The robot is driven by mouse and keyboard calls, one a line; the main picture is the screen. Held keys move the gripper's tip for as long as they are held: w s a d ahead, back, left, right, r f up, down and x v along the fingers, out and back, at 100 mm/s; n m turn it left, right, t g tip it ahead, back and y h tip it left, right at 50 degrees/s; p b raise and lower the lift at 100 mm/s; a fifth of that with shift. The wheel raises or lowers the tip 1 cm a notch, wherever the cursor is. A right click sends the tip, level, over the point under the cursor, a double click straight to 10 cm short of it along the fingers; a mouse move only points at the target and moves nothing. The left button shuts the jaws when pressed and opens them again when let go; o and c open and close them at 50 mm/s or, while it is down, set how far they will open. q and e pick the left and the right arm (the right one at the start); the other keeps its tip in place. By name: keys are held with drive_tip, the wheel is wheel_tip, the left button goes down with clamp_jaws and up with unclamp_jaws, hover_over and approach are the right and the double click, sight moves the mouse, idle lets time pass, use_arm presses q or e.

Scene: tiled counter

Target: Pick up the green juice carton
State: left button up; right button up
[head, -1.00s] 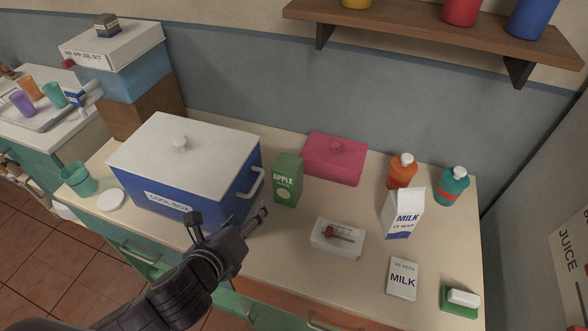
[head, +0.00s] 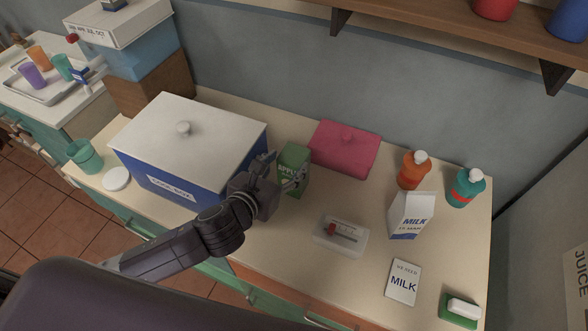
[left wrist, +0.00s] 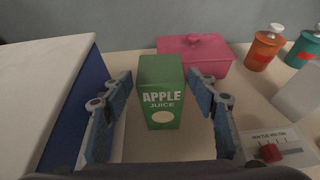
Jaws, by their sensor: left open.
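The green apple juice carton (head: 294,168) stands upright on the counter, just right of the blue cool box (head: 170,190). In the left wrist view the carton (left wrist: 161,95) stands ahead, between my two open fingers and a little beyond their tips. My left gripper (head: 278,172) is open and empty, close in front of the carton and partly covering it in the head view. Its blue-padded fingers also show in the left wrist view (left wrist: 160,95), one on each side with gaps to the carton. My right gripper is not in view.
A pink lidded box (head: 344,150) stands behind and right of the carton.

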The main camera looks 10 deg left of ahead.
sight(291, 158)
use_arm(q)
drive_tip(key=shift+p+x, duration=0.65)
drive_tip(key=shift+x, duration=2)
drive_tip(key=shift+c, duration=0.6)
clamp_jaws()
drive_tip(key=shift+r, duration=0.15)
